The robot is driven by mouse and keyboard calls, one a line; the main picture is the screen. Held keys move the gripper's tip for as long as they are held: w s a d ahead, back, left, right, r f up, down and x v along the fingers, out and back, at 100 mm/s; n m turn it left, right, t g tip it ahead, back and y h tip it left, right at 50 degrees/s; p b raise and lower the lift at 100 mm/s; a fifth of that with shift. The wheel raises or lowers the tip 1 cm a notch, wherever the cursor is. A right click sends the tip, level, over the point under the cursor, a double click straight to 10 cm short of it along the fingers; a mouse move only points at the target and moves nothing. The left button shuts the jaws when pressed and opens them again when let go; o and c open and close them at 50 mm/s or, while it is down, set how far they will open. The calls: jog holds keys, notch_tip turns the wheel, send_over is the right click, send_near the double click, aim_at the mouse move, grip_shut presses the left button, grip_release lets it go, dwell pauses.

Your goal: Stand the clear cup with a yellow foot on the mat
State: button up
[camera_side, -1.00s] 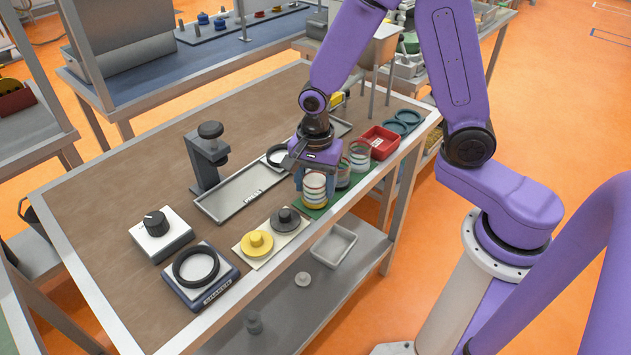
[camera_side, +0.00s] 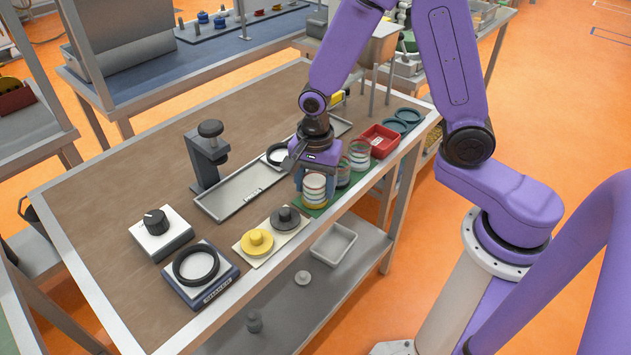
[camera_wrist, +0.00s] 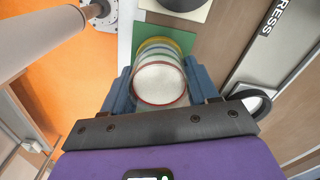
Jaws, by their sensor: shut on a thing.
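The clear cup with a yellow foot (camera_side: 314,192) is upright between the fingers of my gripper (camera_side: 314,180), near the table's front edge. It has coloured bands and a pale inside. The wrist view shows the cup (camera_wrist: 160,82) from above, with a blue finger of my gripper (camera_wrist: 160,90) against each side. The green mat (camera_side: 300,208) lies under the cup, and the mat (camera_wrist: 143,31) also shows beyond it in the wrist view. Whether the foot touches the mat or hangs just above it, I cannot tell.
A board (camera_side: 262,256) with yellow and grey knobbed discs lies to the left. A long grey tray (camera_side: 225,205) and a press stand (camera_side: 203,165) are behind.

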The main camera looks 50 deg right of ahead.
dwell(0.3)
jog(key=o, duration=1.4)
jog(key=shift+r, duration=0.15)
notch_tip(320, 180, up, 7)
dwell(0.4)
jog(key=s+d+r+n, duration=0.2)
jog(key=s+n, duration=0.8)
jog(key=n, duration=0.3)
jog(key=s+d+r+n, duration=0.2)
jog(key=s+n, duration=0.8)
jog(key=n, duration=0.3)
jog(key=shift+d+r, duration=0.15)
jog(key=shift+r, duration=0.25)
